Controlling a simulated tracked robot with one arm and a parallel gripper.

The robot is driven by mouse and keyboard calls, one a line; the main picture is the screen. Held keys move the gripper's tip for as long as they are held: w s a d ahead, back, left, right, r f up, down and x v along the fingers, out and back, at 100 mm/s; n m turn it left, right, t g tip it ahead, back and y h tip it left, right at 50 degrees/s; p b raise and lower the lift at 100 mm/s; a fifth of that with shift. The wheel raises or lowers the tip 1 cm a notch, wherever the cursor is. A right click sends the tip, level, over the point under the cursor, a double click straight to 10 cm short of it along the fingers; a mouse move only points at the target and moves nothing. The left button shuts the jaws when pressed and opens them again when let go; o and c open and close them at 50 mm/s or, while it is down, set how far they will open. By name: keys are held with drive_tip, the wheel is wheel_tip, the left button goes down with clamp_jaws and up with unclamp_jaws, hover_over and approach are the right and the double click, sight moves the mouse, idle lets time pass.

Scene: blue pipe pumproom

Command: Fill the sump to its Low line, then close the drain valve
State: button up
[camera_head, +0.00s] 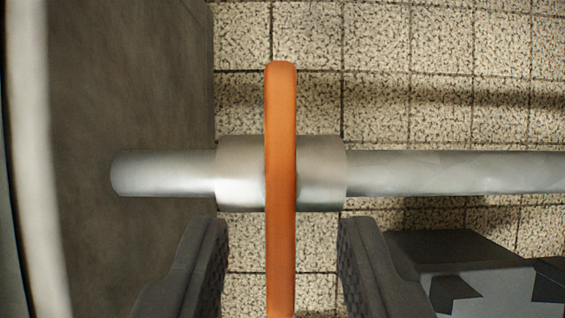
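An orange bar (281,120), which looks like a valve handle or wheel seen edge-on, runs up and down the middle of the head camera view. It crosses a silver collar (322,172) on a grey horizontal pipe (450,172). My gripper (282,240) is open, with one dark finger on each side of the orange bar's lower part. Gaps show between the bar and both fingers.
A dark grey-brown panel (140,80) with a pale rounded edge (40,120) fills the left side. Speckled tiles (450,60) lie behind the pipe. A grey block with black patches (480,280) is at the lower right, close to the right finger.

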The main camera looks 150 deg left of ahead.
sight(282, 212)
drive_tip(key=shift+b+x, duration=0.55)
drive_tip(key=shift+x, duration=1.2)
drive_tip(key=shift+r, duration=0.1)
clamp_jaws()
